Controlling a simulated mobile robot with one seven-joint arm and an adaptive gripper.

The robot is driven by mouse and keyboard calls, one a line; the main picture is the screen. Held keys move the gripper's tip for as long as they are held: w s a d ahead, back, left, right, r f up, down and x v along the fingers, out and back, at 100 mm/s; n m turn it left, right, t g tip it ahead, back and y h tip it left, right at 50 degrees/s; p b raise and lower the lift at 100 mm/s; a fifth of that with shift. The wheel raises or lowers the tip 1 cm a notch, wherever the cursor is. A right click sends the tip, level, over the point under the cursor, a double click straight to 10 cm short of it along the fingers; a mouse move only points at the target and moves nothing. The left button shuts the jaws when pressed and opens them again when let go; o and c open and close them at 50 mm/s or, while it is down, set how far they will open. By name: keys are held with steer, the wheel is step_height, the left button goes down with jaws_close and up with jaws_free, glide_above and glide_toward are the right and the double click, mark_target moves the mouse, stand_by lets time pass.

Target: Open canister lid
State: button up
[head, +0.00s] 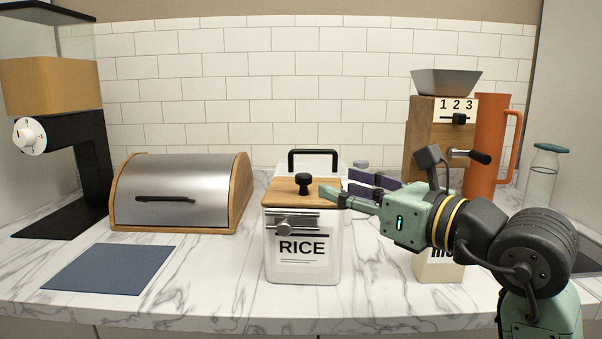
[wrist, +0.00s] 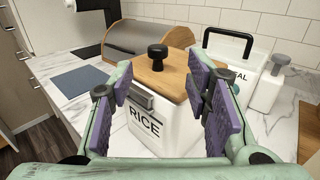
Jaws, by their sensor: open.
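A white canister (head: 301,262) marked RICE stands upright on the marble counter. Its wooden lid (head: 285,191) is on top, shut, with a black knob (head: 304,183). A metal bar or latch (head: 291,222) runs across the canister's front just under the lid. My gripper (head: 345,191) is open, to the right of the canister at about lid height. In the wrist view, the canister (wrist: 168,133) with its lid (wrist: 165,75) and knob (wrist: 157,55) shows beyond and between the purple finger pads of my gripper (wrist: 160,95). The pads hold nothing.
Behind stands another white container with a black handle (head: 314,153). A bread box (head: 180,190) and a blue mat (head: 100,268) are at left. A wooden grinder (head: 421,135), an orange pitcher (head: 488,140) and a glass bottle (head: 541,175) are at right.

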mark_target(309, 176)
steer(key=p+x, duration=0.2)
steer(key=x, duration=0.8)
steer(key=shift+s, duration=0.1)
steer(key=shift+c, duration=0.5)
jaws_close()
